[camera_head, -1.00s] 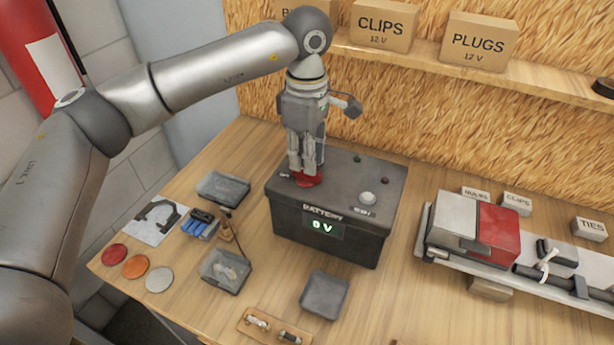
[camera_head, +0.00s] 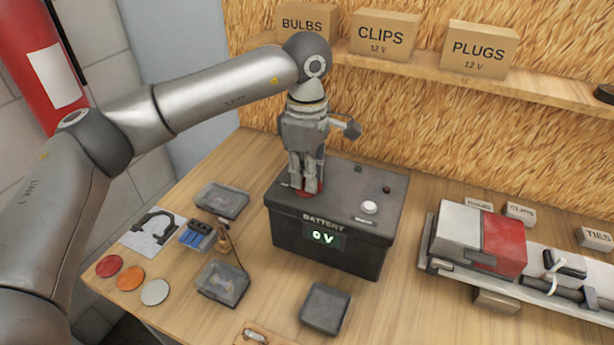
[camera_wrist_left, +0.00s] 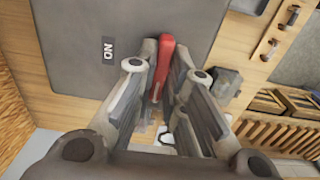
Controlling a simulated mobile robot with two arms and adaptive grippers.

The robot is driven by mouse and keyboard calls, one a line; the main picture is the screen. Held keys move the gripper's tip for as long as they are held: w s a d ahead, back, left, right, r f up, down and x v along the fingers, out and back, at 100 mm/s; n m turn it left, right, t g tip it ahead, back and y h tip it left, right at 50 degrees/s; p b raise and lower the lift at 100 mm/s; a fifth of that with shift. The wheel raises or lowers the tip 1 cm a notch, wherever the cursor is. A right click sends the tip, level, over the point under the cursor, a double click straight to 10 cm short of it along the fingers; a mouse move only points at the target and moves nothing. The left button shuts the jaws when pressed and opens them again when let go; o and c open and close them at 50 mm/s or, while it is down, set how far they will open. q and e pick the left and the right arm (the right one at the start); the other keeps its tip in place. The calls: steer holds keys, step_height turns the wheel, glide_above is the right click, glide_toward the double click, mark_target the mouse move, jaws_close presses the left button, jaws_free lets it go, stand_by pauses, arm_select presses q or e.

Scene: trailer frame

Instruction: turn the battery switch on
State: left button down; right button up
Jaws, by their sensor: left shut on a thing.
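The battery (camera_head: 330,256) is a dark grey box on the wooden bench in the head view. Its front display (camera_head: 323,238) reads 0 V. The switch is a red lever (camera_wrist_left: 163,62) on the battery's top; in the head view only a bit of red shows under the fingers. My left gripper (camera_head: 307,188) points down over the top's left part, shut on the lever. In the left wrist view its two fingers (camera_wrist_left: 158,72) stand on either side of the lever. An ON label (camera_wrist_left: 108,50) lies left of the lever, apart from it. My right gripper is out of view.
On the battery top are a round pale knob (camera_head: 369,207) and small red and green spots. Small dark trays (camera_head: 325,308) and coloured discs (camera_head: 129,276) lie around it. A red-and-grey unit (camera_head: 480,238) stands to the right. A shelf with boxes (camera_head: 385,35) runs behind.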

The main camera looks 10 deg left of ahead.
arm_select(q)
steer(key=shift+m, duration=0.3)
steer(key=shift+f+m+b, duration=0.1)
steer(key=shift+m+b, duration=0.25)
steer(key=shift+m, duration=1.95)
steer(key=m, duration=0.3)
steer(key=shift+m+b, duration=0.35)
steer(key=shift+m, duration=0.75)
